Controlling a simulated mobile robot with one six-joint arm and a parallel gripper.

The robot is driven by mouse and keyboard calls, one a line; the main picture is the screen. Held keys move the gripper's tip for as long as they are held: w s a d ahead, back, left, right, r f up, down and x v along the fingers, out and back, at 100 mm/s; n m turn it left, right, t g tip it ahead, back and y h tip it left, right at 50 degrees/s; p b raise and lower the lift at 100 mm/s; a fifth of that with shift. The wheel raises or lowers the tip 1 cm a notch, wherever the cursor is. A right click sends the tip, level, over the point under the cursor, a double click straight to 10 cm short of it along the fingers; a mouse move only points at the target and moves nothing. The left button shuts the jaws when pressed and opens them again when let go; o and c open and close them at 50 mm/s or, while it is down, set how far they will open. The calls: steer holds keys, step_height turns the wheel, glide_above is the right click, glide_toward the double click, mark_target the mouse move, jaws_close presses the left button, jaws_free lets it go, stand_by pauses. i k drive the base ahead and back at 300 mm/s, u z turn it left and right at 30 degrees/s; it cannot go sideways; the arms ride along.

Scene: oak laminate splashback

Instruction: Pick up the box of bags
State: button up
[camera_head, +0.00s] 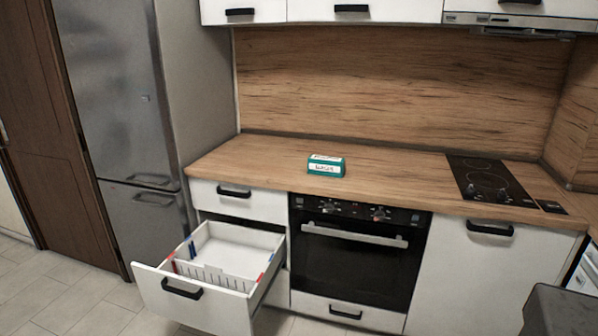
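A small teal and white box (326,166), which looks like the box of bags, lies on the wooden countertop (262,160) above the oven's left part. Its label is too small to read. Nothing touches it and there is clear counter around it. My gripper is not visible in this view.
An open drawer (215,270) with a white divider and small red and blue items juts out at the lower left. A black cooktop (487,180) is at the right of the counter. An oven (352,255) sits below. A dark grey object (562,312) fills the lower right corner.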

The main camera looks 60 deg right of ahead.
mark_target(319, 166)
steer(key=z, duration=0.75)
steer(key=k, duration=0.1)
steer(key=u, duration=2)
steer(key=k, duration=1.15)
steer(key=z, duration=2.3)
